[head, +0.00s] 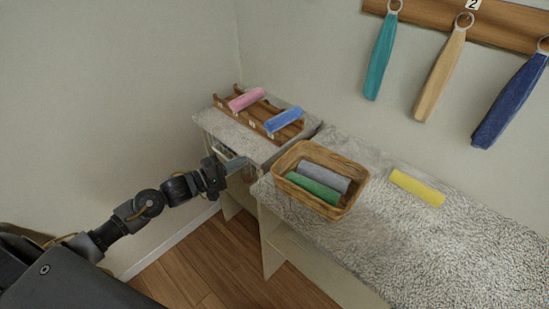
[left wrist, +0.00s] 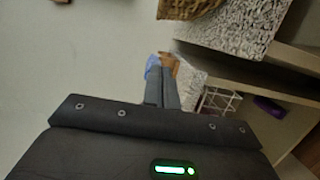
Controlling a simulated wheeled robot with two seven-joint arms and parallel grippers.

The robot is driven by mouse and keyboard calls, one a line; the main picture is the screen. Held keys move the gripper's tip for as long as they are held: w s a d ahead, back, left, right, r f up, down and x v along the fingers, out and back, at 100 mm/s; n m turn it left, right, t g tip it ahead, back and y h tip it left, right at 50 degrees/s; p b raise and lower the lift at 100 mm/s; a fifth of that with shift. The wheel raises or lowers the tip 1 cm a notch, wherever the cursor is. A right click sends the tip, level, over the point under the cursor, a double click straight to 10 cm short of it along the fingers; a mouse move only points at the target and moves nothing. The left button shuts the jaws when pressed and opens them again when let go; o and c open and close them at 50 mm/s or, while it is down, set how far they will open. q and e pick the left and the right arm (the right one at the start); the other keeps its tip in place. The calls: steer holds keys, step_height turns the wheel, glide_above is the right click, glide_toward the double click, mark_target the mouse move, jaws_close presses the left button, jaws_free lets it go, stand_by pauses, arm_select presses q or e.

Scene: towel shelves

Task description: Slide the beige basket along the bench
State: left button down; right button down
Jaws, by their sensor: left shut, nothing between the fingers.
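The beige basket (head: 353,197) stands upright at the left end of the speckled bench (head: 390,235). It holds a grey rolled towel (head: 324,176) and a green rolled towel (head: 313,187). My left gripper (head: 240,163) is shut and empty, to the left of the basket and apart from it. In the left wrist view its fingers (left wrist: 162,88) lie together, and part of the basket (left wrist: 188,8) shows at the top edge. My right gripper is not in view.
A yellow rolled towel (head: 417,188) lies on the bench right of the basket. A wooden rack (head: 258,128) with a pink (head: 246,99) and a blue rolled towel (head: 284,119) stands on the further surface. Towels hang from a wall board (head: 490,28). The bench's right part is clear.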

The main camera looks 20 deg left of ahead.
arm_select(q)
steer(key=p+x, duration=0.1)
steer(key=x, duration=0.2)
steer(key=s+d+p+x, duration=0.1)
steer(key=x, duration=0.3)
steer(key=d+p+x, duration=0.1)
steer(key=x, duration=0.3)
steer(key=shift+s, duration=0.25)
steer(key=shift+s+d+p, duration=0.3)
steer(key=shift+d, duration=0.25)
steer(key=shift+f, duration=0.1)
steer(key=shift+w, duration=0.1)
